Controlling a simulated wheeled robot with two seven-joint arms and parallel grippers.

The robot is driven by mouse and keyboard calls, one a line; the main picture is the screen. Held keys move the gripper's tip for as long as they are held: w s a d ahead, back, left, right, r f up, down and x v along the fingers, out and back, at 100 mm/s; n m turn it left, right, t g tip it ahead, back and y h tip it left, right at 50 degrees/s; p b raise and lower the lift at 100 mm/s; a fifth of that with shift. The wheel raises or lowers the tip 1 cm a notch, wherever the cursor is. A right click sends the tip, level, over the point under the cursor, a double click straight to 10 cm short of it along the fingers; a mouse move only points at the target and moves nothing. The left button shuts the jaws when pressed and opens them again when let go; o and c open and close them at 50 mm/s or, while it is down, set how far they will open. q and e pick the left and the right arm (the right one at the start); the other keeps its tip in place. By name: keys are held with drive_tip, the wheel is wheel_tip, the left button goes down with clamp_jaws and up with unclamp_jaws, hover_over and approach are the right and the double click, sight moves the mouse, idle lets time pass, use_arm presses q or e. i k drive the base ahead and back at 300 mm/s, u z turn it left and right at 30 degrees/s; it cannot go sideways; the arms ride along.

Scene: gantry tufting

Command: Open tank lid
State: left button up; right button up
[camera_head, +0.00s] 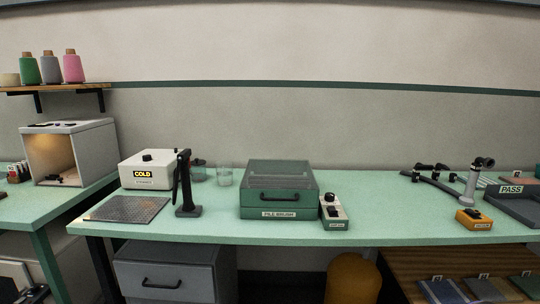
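No thing in view is labelled as a tank. A green box (279,197) marked PILE BRUSH stands at the middle of the near bench. Its greyish, see-through-looking lid (282,172) is down, and a black handle (278,197) sits on its front. A white box (147,170) with a COLD display and a black knob on top stands to its left; I cannot tell whether its top opens. Neither of my grippers can be made out in the head view.
A black stand (187,190) and a perforated metal plate (127,209) lie left of the green box. A small switch box (334,211) is close on its right. An orange box (474,219) and PASS tray (512,203) are at right. Bench between is clear.

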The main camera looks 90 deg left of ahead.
sight(197, 162)
drive_tip(key=k, duration=0.9)
drive_tip(key=u, duration=2.15)
